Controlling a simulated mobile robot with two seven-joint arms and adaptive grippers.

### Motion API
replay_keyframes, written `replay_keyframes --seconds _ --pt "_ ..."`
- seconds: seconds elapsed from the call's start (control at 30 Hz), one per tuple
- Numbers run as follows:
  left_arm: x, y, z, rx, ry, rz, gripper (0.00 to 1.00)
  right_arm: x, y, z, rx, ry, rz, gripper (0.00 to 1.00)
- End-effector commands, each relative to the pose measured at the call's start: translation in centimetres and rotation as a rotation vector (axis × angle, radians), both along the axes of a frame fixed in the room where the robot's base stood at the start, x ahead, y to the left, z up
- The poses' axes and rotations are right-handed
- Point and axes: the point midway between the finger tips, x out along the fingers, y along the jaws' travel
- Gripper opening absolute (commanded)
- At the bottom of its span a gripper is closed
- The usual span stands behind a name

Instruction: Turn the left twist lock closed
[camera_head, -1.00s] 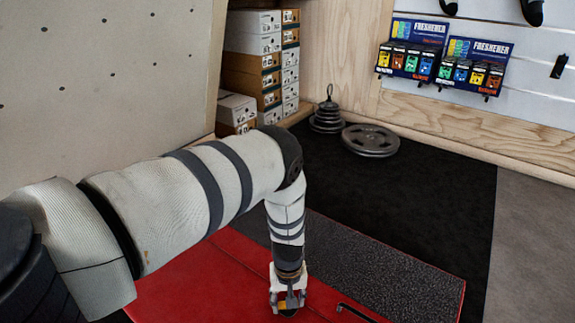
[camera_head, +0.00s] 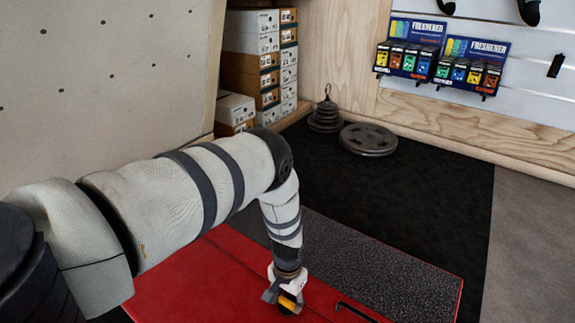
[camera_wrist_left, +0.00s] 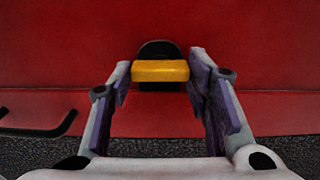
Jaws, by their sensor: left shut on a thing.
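The left twist lock shows in the wrist view as a yellow handle (camera_wrist_left: 160,71) on a dark round base (camera_wrist_left: 159,48), set on a red panel (camera_wrist_left: 60,55). The handle lies level across that picture. My left gripper (camera_wrist_left: 161,77) has one finger at each end of the handle and is shut on it. In the head view my left gripper (camera_head: 285,298) points down at the red panel (camera_head: 190,285), with a bit of the yellow handle (camera_head: 288,303) showing between its fingers. My right gripper is not in view.
A black handle-like bar (camera_head: 355,311) is on the red panel to the right of the gripper. A dark grey textured strip (camera_head: 385,275) runs behind it. Weight plates (camera_head: 368,139) lie on the black floor mat (camera_head: 440,190). Shoe boxes (camera_head: 252,65) are stacked at the back.

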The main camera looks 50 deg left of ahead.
Motion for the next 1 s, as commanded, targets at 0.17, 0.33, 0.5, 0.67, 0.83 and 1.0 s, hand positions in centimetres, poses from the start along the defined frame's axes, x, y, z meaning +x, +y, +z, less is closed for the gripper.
replay_keyframes --seconds 0.17,0.33,0.5,0.67,0.83,1.0 --pt "0.01 -0.02 -0.04 0.0 0.0 -0.025 0.17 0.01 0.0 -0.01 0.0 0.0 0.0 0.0" --pt "0.01 -0.02 -0.04 0.0 0.0 -0.034 0.17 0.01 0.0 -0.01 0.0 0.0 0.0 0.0" --pt "0.0 -0.02 -0.04 0.0 0.0 -0.035 0.17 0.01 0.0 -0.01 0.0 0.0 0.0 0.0" --pt "-0.01 -0.03 -0.04 0.0 0.0 -0.035 0.58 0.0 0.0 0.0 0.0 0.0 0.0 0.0" --pt "-0.01 -0.01 -0.02 0.0 0.0 -0.033 0.65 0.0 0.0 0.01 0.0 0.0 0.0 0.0" --pt "0.02 -0.02 0.12 0.0 0.0 -0.032 0.65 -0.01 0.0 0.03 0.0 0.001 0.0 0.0"
